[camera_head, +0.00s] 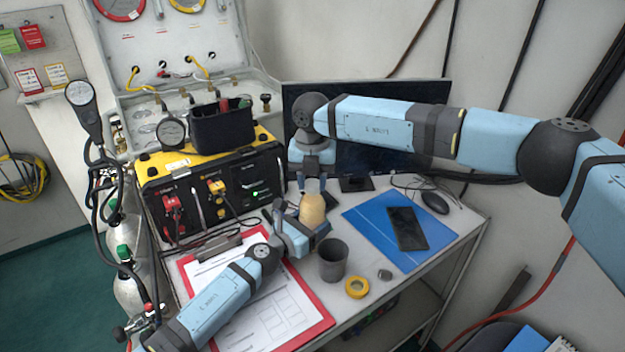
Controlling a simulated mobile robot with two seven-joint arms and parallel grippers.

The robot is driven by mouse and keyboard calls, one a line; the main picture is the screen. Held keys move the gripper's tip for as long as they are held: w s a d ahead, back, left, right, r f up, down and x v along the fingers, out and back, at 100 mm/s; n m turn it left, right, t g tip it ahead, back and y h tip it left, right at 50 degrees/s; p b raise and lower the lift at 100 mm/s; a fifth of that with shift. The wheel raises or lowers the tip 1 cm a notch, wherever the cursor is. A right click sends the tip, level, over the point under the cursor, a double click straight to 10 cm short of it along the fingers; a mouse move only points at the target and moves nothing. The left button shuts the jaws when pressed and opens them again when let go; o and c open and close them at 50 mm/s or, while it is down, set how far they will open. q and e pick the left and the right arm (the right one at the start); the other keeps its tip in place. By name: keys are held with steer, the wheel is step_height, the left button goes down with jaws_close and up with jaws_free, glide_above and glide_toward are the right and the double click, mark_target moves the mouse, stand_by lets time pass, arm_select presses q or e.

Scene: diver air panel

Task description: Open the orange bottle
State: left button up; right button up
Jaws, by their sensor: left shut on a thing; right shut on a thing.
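The orange bottle (313,208) stands upright on the white table, pale orange with a narrower top. My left gripper (306,236) comes in low from the front and is shut on the bottle's body; its jaws cover the lower part. My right gripper (314,186) points down from above and is shut on the top of the bottle. Its fingers stand on either side of the top, and the cap is too small and too covered to make out.
A grey cup (333,260), a yellow tape roll (357,287) and a small dark grey piece (385,274) stand close on the right. A blue folder (368,231) bears a black phone (407,229). A red clipboard (318,324) lies under my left arm. The yellow-black air panel (240,165) and monitor (440,92) stand behind.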

steer(key=n, duration=0.4)
steer(key=shift+n, duration=0.3)
steer(key=n, duration=0.6)
steer(key=shift+n, duration=0.3)
steer(key=n, duration=0.8)
steer(key=shift+r+n, duration=0.1)
steer(key=shift+n, duration=0.3)
steer(key=n, duration=0.8)
steer(key=shift+s+n, duration=0.1)
steer(key=shift+n, duration=0.2)
steer(key=n, duration=0.4)
steer(key=shift+n, duration=0.3)
steer(key=n, duration=0.5)
